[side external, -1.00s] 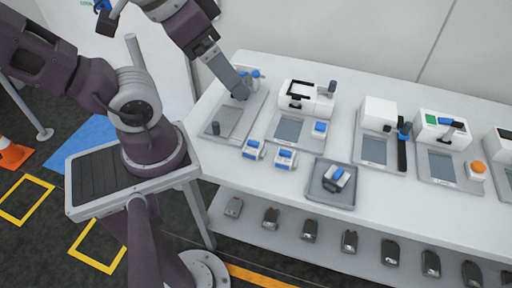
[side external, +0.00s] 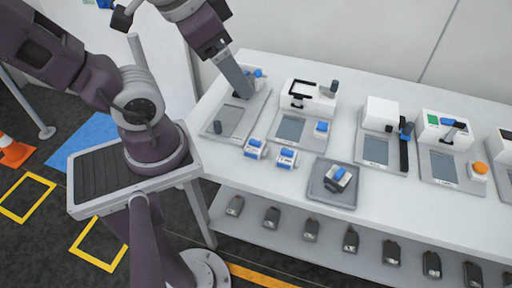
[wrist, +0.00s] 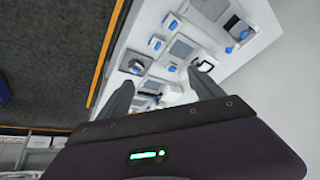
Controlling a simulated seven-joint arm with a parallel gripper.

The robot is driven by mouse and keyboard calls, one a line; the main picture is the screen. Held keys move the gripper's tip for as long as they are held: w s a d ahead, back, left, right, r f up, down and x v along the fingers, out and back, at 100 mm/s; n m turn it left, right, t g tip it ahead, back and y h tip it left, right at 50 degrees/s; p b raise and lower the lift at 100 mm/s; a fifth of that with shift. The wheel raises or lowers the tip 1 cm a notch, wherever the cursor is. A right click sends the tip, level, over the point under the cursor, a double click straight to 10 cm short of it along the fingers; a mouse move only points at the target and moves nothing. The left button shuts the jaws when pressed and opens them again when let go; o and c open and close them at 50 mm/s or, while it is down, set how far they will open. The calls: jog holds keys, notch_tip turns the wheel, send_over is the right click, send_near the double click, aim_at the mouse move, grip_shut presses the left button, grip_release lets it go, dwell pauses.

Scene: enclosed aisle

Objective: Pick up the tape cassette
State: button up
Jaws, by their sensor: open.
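Small white cassette-like blocks with blue tops lie on the white table. Two sit side by side near the front edge, a left block (side external: 255,149) and a right block (side external: 287,158). I cannot tell which one is the tape cassette. My gripper (side external: 247,92) is over the left end of the table, behind the two front blocks and apart from them. In the wrist view my gripper (wrist: 163,79) is open and empty, its fingers spread. Blocks there show beyond the fingertips, including one block (wrist: 155,42).
White label-printer-like devices stand along the back, one (side external: 308,97) just right of my gripper and another (side external: 380,113) farther right. A flat grey plate (side external: 228,130) with a dark knob lies at the left. A lower shelf (side external: 260,229) holds several dark items.

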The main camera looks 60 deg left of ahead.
jog(key=w+a+f+m+g+y, duration=0.2)
jog(key=w+a+f+g+y, duration=0.1)
jog(key=w+a+f, duration=0.25)
jog(key=m+g+h, duration=0.2)
jog(key=m+h, duration=0.2)
jog(key=m, duration=0.3)
send_over(257, 142)
jog(key=f, duration=1.9)
jog(key=shift+w+a+f, duration=0.1)
jog(key=shift+a+f, duration=0.25)
jog(key=f, duration=0.4)
jog(key=shift+d+f, duration=0.25)
jog(key=shift+d, duration=0.05)
jog(key=shift+f, duration=0.55)
jog(key=c, duration=1.5)
jog(key=shift+r, duration=0.15)
